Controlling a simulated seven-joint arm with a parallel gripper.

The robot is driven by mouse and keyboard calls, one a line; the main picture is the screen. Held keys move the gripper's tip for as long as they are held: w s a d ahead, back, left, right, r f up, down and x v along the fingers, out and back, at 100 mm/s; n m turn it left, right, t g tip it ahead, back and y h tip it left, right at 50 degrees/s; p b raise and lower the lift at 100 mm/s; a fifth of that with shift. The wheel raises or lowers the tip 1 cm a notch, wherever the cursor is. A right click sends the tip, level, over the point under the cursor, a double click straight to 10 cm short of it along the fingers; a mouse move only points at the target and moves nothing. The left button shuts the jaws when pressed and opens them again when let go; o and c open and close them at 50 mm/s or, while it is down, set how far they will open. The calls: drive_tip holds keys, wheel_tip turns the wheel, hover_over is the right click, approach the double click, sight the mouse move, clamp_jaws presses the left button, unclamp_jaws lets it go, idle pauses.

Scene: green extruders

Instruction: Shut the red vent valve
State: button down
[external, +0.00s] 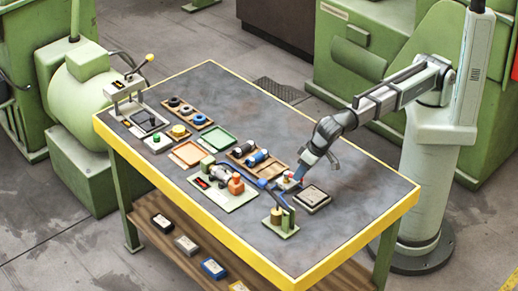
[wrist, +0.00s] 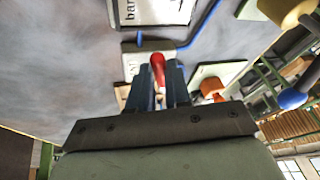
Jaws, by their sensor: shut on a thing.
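The red vent valve (wrist: 157,68) shows in the wrist view as a red lever standing up from a small pale block (wrist: 132,65). My gripper (wrist: 160,85) is shut on the red lever, one dark finger on each side of it. The lower part of the lever is hidden by the fingers. In the external view my gripper (external: 301,172) reaches down to the small valve block on the table's right half, and only a speck of red shows there.
A green stand with a yellow cylinder (external: 276,216) is in front. The table's right end is clear.

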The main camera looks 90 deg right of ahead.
drive_tip(key=shift+w+a+m+h, duration=0.2)
drive_tip(key=shift+a+m+h, duration=0.2)
drive_tip(key=shift+m, duration=0.55)
drive_tip(key=shift+w+a+m+h, duration=0.2)
drive_tip(key=shift+a+m+h, duration=0.2)
drive_tip(key=shift+m, duration=0.55)
drive_tip(key=c, duration=1.1)
unclamp_jaws()
drive_tip(key=v, duration=1.3)
drive_tip(key=shift+a+r, duration=0.1)
drive_tip(key=shift+r, duration=0.3)
drive_tip(key=shift+w, duration=0.1)
